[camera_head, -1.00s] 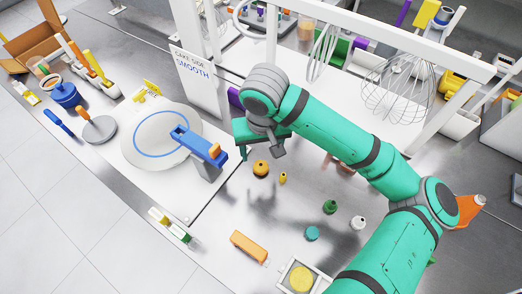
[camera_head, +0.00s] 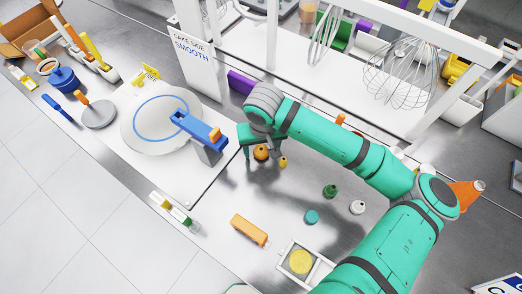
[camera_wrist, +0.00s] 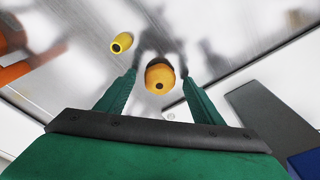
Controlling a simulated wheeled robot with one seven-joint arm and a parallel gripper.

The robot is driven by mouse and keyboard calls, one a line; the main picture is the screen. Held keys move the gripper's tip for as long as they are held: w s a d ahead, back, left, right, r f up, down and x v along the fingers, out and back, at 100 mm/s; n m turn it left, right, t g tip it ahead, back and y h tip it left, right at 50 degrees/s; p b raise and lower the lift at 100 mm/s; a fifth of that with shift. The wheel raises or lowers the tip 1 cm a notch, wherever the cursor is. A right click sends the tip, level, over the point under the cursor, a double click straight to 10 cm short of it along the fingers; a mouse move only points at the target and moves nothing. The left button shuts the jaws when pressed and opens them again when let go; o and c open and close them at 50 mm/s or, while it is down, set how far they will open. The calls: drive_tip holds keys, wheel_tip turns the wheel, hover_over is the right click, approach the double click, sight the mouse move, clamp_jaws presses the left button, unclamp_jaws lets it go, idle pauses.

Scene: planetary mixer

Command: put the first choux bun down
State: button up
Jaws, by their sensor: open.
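A small round orange-brown piece (camera_head: 261,152) with a dark spot on top stands on the steel counter. It looks like the choux bun, though I cannot be sure. In the wrist view the same piece (camera_wrist: 160,76) shows between my two green fingertips, with a gap on each side. My gripper (camera_head: 262,163) is open, pointing down at the piece, with nothing clamped. I cannot tell the exact height of the fingertips above the counter.
A small yellow piece (camera_head: 283,162) stands close to the right. A white turntable (camera_head: 135,128) with a blue-orange tool (camera_head: 200,130) is left. A white tray (camera_head: 283,274) holds a yellow disc. Steel between is clear.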

drive_tip(key=c, duration=1.2)
